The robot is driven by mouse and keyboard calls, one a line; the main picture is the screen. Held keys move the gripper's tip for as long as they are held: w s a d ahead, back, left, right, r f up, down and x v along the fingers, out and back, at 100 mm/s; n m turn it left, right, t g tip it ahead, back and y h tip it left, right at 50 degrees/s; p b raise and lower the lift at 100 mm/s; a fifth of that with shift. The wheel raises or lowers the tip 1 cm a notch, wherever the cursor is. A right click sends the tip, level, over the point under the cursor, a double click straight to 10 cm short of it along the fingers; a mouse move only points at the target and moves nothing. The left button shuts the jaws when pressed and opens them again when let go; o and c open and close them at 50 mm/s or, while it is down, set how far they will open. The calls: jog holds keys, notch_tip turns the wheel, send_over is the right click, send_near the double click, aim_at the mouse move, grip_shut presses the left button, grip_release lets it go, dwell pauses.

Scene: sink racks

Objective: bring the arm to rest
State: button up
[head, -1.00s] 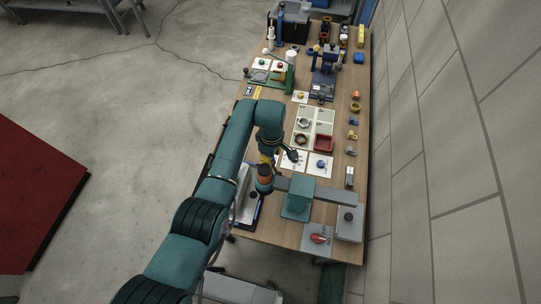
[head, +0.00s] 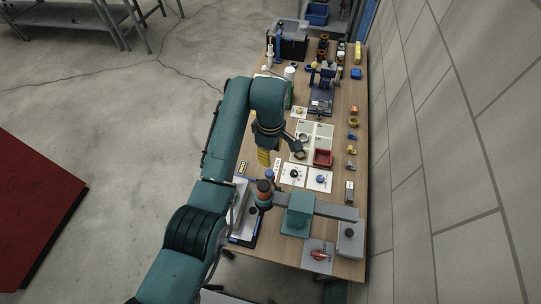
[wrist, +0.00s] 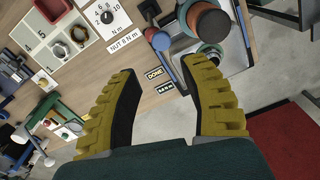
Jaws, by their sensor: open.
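My teal arm reaches over the left edge of the wooden workbench. My gripper (head: 263,157) hangs at the left side of the bench in the head view. In the wrist view my gripper (wrist: 165,105) shows two yellow ribbed fingers with dark inner pads, spread wide apart. Nothing is between the fingers; bench edge and grey floor show behind them.
A teal device with a grey bar (head: 300,209) stands at the near end of the bench. A red tray (head: 323,158) and white cards with knobs (head: 319,180) lie mid-bench. A wall runs along the right.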

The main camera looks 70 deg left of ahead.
dwell(0.4)
jog(key=w+d+r+m+t+y+p, duration=0.1)
jog(key=w+d+r+m+t+y, duration=0.1)
jog(key=w+d+r+m, duration=0.3)
jog(key=w+d+r+m+t+y+p, duration=0.15)
jog(key=w+r, duration=0.25)
jog(key=w, duration=0.4)
jog(key=w+d+r+m+t+y+p, duration=0.1)
jog(key=w+d+r+m+t, duration=0.3)
jog(key=d+r, duration=0.3)
jog(key=w+d+r+m+t+p, duration=0.1)
jog(key=w+d+r+m+t, duration=0.25)
jog(key=d+r, duration=0.3)
jog(key=s+d+r+m+t+h+p, duration=0.25)
jog(key=d+r+m+t, duration=0.4)
jog(key=d+r, duration=0.85)
jog(key=s+d+r+m+t+h, duration=0.2)
jog(key=s+d+r+m+t, duration=0.2)
jog(key=s+d+r, duration=0.5)
jog(key=shift+s+d+r+m+t+h+p, duration=0.3)
jog(key=shift+s+d+r+m+t+h, duration=0.1)
jog(key=shift+s+r+m, duration=0.4)
jog(key=shift+f, duration=0.1)
